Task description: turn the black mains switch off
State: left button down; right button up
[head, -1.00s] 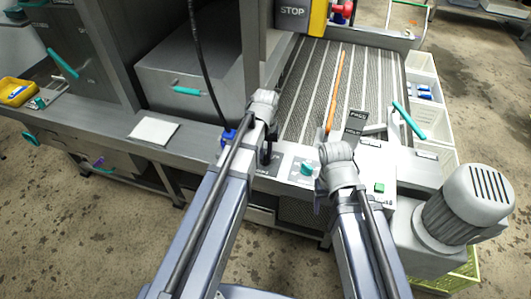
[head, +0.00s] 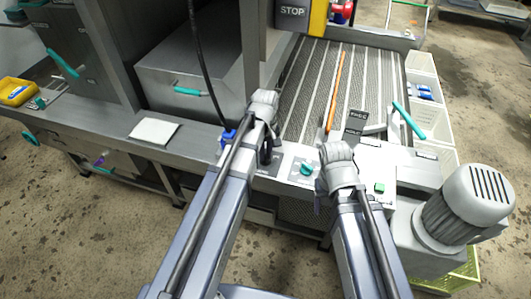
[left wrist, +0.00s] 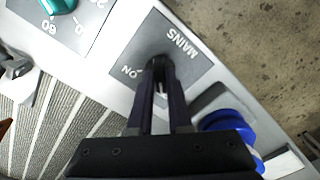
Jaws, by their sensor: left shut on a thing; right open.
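The black mains switch (left wrist: 157,62) sits on a grey plate (left wrist: 187,68) printed MAINS and ON in the left wrist view. My left gripper (left wrist: 158,72) is shut on the switch, and its fingers hide most of it, so I cannot tell which way it points. In the head view my left gripper (head: 266,155) is at the panel along the machine's front edge, and the switch is hidden there. My right gripper (head: 319,200) is open and empty, over the panel's front edge to the right, mostly hidden behind its own wrist.
A teal dial (head: 306,169) lies between the two grippers. A green button (head: 379,188) and a grey motor (head: 467,203) are further right. The slatted conveyor (head: 315,85) lies behind.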

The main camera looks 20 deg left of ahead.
aim_at(266, 155)
dwell(0.5)
pick_arm(q)
jog(key=c, duration=0.8)
grip_release()
jog(key=shift+c, duration=0.2)
notch_tip(266, 155, up, 8)
jog(key=p, duration=0.8)
jog(key=shift+f, duration=0.1)
